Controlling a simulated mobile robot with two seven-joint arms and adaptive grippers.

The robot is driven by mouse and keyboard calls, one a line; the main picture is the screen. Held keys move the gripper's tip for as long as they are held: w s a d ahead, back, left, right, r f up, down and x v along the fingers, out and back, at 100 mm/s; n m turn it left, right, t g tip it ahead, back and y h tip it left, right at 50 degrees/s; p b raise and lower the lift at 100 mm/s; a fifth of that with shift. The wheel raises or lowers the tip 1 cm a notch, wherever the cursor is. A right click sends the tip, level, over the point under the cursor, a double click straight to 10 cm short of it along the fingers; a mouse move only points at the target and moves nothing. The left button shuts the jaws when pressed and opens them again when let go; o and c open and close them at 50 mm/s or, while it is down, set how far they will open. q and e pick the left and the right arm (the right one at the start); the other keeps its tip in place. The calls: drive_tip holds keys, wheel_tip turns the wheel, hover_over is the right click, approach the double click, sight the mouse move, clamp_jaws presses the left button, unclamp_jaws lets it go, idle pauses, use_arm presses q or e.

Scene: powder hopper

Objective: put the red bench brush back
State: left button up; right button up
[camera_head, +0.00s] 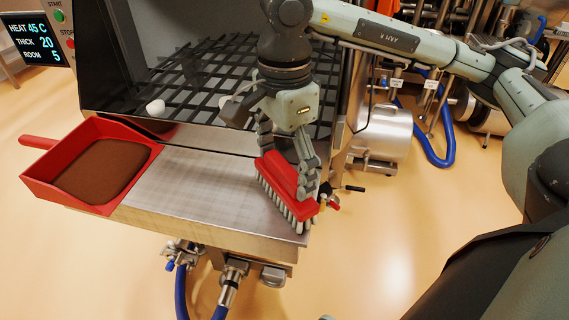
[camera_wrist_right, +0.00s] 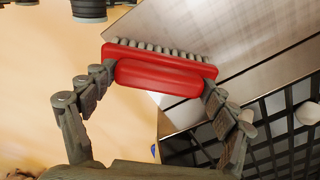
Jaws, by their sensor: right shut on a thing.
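The red bench brush (camera_head: 281,178) has a red back and grip with pale bristles. My right gripper (camera_head: 287,172) is shut on it at the right end of the steel shelf (camera_head: 200,190). In the head view the bristles face down and to the left, close to the shelf; I cannot tell whether they touch it. In the right wrist view the brush (camera_wrist_right: 160,72) lies between the two fingers (camera_wrist_right: 158,82), bristles toward the shelf (camera_wrist_right: 215,30). My left gripper is not in view.
A red scoop (camera_head: 65,200) holding brown powder (camera_head: 103,170) sits at the shelf's left. Behind is the hopper with a dark grid (camera_head: 200,75) and a white lump (camera_head: 155,108) on it. Blue hoses (camera_head: 181,297) hang below. The shelf's middle is clear.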

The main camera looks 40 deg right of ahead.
drive_tip(key=shift+f, duration=0.1)
drive_tip(key=o, duration=0.9)
drive_tip(key=shift+o, duration=1.2)
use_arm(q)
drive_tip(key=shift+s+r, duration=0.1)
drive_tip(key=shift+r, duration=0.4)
use_arm(e)
drive_tip(key=shift+r, duration=0.5)
wheel_tip(320, 180, up, 7)
drive_tip(key=shift+r+p, duration=0.15)
drive_tip(key=shift+p, duration=0.2)
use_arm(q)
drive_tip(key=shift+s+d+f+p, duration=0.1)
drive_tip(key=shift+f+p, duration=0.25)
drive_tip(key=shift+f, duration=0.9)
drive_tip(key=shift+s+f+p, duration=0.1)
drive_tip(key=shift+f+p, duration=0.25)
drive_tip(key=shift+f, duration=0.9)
use_arm(e)
drive_tip(key=shift+r, duration=2.05)
